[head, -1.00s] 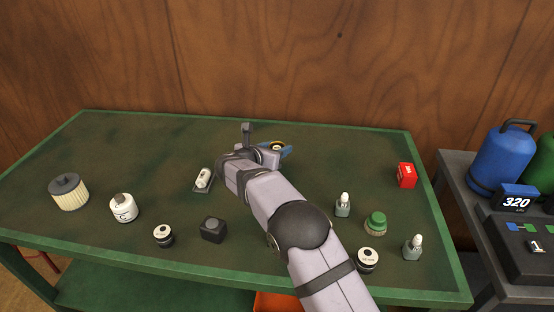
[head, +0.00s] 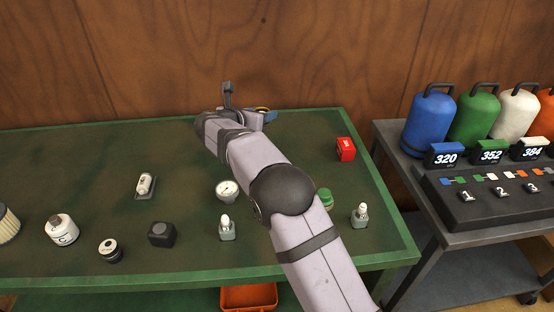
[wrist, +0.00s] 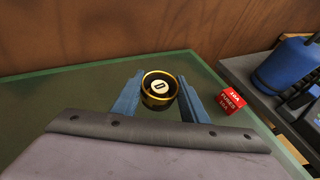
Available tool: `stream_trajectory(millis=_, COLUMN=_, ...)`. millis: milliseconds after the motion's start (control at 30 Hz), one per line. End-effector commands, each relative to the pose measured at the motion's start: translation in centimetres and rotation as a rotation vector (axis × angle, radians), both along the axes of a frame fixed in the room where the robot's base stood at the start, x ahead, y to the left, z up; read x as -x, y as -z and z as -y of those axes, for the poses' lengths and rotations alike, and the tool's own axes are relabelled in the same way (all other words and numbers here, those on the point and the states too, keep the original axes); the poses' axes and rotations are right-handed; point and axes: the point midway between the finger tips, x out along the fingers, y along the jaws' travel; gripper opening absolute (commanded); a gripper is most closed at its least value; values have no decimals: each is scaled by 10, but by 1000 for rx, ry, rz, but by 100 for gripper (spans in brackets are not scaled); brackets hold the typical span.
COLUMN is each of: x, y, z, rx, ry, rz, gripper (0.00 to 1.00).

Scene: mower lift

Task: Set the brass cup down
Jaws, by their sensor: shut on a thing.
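The brass cup (wrist: 160,101) is between the two blue fingers of my gripper (wrist: 160,77) in the wrist view. It has a gold rim, dark sides and a white disc marked 0 inside. My gripper is shut on it, and the cup looks roughly upright. In the head view only part of the cup (head: 262,109) shows beyond my wrist, near the back edge of the green workbench (head: 100,160). My arm hides the rest. I cannot tell whether its base touches the bench top.
A red fuse box (head: 345,149) stands to the right of the cup. A gauge (head: 228,189), a dropper bottle (head: 227,230), a black block (head: 162,234) and a white canister (head: 61,229) stand nearer. A cart (head: 450,232) with gas cylinders is at right.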

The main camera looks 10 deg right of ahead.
Motion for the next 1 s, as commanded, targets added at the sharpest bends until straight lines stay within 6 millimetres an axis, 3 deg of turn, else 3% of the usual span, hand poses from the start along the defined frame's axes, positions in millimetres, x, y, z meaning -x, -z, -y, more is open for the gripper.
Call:
stream_trajectory(millis=33, x=2, y=0, z=19, rx=2, ry=22, rz=-2, gripper=17)
stream_trajectory(millis=100, x=6, y=2, z=37, rx=2, ry=44, rz=-2, gripper=17)
stream_trajectory(millis=200, x=13, y=9, z=47, rx=2, ry=56, rz=-2, gripper=17)
stream_trajectory(millis=433, x=25, y=34, z=51, rx=2, ry=69, rz=-2, gripper=17)
stream_trajectory(millis=733, x=24, y=40, z=51, rx=2, ry=90, rz=-1, gripper=17)
stream_trajectory(millis=1000, x=25, y=80, z=51, rx=3, ry=89, rz=-3, gripper=17)
